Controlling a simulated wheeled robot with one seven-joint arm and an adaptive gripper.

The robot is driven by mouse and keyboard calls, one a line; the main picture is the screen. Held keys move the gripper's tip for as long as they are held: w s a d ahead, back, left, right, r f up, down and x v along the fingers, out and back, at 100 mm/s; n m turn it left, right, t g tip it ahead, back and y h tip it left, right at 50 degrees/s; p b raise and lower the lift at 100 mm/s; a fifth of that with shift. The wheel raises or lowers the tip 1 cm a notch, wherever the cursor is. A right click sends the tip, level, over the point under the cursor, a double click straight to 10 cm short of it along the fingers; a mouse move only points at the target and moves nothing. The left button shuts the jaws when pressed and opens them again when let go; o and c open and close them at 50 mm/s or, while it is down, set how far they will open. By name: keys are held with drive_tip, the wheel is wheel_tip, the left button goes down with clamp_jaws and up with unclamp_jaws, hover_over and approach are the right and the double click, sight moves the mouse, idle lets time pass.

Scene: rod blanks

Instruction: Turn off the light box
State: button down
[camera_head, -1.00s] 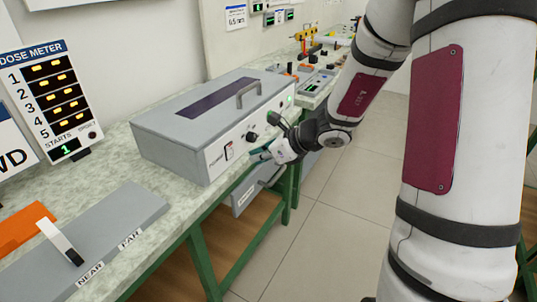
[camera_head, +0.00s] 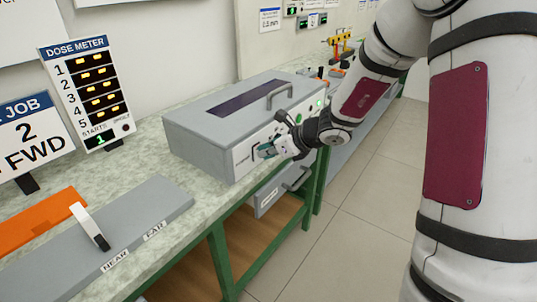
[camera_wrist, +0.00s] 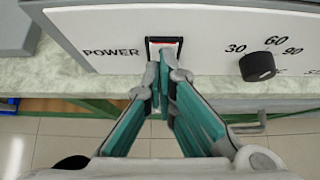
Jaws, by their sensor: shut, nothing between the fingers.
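The light box (camera_head: 200,140) is a grey case with a dark window and a handle on its lid, standing on the bench. Its white front panel (camera_wrist: 207,28) carries a POWER rocker switch (camera_wrist: 164,42), red and white in a black frame, and a black timer knob (camera_wrist: 257,66) with 30, 60 and 90 marks. A green lamp (camera_head: 306,114) shows on the front panel. My gripper (camera_wrist: 160,80) is shut and empty, its teal fingertips right at the lower part of the switch. The fingers cover part of the switch, and I cannot tell whether they touch it.
A dose meter (camera_head: 88,92) stands at the left, its rows lit amber and its starts display reading 1. A grey block (camera_head: 140,215) with a white lever and NEAR and FAR labels lies in front. An open drawer (camera_head: 280,190) sticks out below the box.

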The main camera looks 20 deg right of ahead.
drive_tip(key=shift+r, duration=0.15)
drive_tip(key=shift+r+p, duration=0.7)
